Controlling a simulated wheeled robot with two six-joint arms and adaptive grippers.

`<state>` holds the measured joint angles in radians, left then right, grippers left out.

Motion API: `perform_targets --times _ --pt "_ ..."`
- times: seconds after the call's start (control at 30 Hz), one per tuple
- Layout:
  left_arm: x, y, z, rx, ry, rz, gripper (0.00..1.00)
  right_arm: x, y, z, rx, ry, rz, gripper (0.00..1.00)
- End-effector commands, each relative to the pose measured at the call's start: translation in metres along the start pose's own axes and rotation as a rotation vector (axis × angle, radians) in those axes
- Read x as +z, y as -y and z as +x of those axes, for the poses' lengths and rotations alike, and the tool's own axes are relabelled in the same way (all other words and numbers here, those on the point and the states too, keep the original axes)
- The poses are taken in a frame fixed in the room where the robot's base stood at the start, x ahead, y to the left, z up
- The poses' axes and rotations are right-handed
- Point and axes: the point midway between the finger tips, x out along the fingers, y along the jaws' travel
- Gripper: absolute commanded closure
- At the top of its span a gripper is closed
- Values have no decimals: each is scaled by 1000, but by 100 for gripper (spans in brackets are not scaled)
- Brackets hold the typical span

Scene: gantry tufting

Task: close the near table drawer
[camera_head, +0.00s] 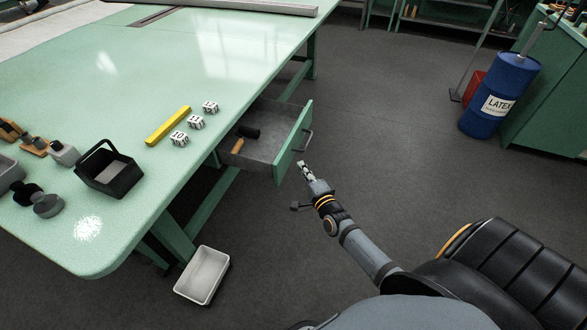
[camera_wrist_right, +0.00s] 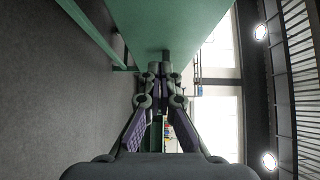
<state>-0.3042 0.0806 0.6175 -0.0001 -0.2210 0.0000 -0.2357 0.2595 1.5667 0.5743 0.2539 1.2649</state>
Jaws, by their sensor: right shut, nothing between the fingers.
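The near table drawer (camera_head: 262,145) stands open below the right edge of the green table (camera_head: 190,60). Its green front panel (camera_head: 293,143) carries a grey bar handle (camera_head: 306,139). A dark item and an orange-brown one lie inside the drawer. My right gripper (camera_head: 303,167) is shut and empty, close to the lower part of the front panel on its outer side. In the right wrist view the shut fingertips (camera_wrist_right: 160,68) are at a broad green surface (camera_wrist_right: 170,22); I cannot tell whether they touch it. My left gripper is not in view.
On the tabletop are a yellow bar (camera_head: 168,125), numbered cubes (camera_head: 196,122), a black basket (camera_head: 108,170) and several small tools. A white bin (camera_head: 203,275) stands on the floor by the table leg. A blue latex drum (camera_head: 498,95) stands at the right. Floor between is clear.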

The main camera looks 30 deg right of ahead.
Motion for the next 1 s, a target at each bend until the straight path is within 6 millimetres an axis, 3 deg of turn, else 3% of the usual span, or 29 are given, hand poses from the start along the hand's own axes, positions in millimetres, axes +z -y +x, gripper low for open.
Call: perform_targets --times 0.23,0.77,1.0 --pt "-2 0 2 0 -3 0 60 22 0 19 1 0 2 100" --pt "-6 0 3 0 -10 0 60 27 -1 24 1 1 1 100" --pt "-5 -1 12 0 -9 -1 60 50 -2 48 0 0 6 100"
